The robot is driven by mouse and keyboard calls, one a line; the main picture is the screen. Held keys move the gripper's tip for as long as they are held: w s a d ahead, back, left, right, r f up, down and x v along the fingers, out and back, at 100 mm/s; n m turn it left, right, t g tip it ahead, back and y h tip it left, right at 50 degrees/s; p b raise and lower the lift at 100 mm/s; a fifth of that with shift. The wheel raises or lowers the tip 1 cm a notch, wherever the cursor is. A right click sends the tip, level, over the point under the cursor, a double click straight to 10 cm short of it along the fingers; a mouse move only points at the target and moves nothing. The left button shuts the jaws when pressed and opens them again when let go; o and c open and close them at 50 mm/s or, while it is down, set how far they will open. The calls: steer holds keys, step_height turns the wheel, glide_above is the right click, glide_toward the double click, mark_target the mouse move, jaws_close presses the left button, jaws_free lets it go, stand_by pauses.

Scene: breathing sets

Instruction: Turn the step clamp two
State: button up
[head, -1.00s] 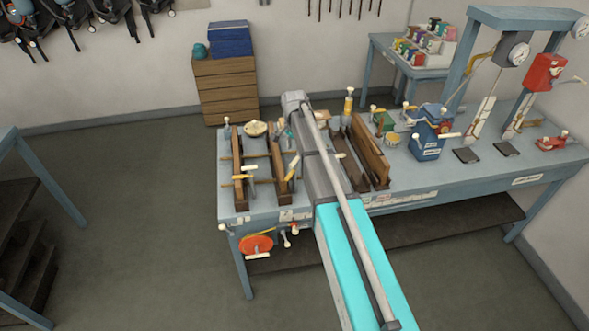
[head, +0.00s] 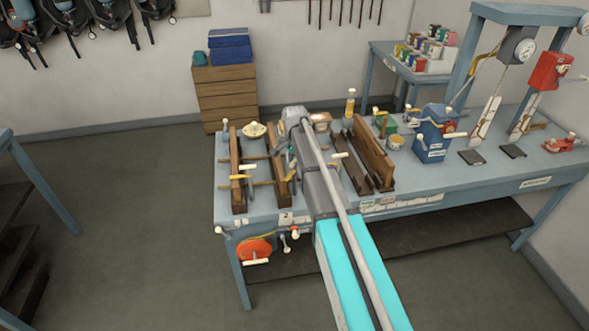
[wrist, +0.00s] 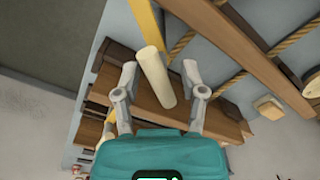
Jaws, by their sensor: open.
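A pale cream handle (wrist: 154,78) on a yellow bar (wrist: 146,22) stands out in the wrist view, in front of a stepped brown wooden block (wrist: 155,108). My gripper (wrist: 160,74) is open, with one grey finger on each side of the handle. I cannot tell whether either finger touches it. In the head view, upright wooden boards with yellow-and-cream handles (head: 240,177) stand on the left of the bench. I see no label that says which handle is clamp two.
The blue-grey bench (head: 450,178) also bears a second pair of wooden boards (head: 372,152), a blue box (head: 432,135) and gauge stands to the right. Ropes (wrist: 221,87) and another wooden beam (wrist: 238,42) lie close by in the wrist view. An orange disc (head: 255,249) hangs at the front.

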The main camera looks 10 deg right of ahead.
steer(key=shift+f+b, duration=0.45)
steer(key=shift+f, duration=0.2)
steer(key=shift+c, duration=0.3)
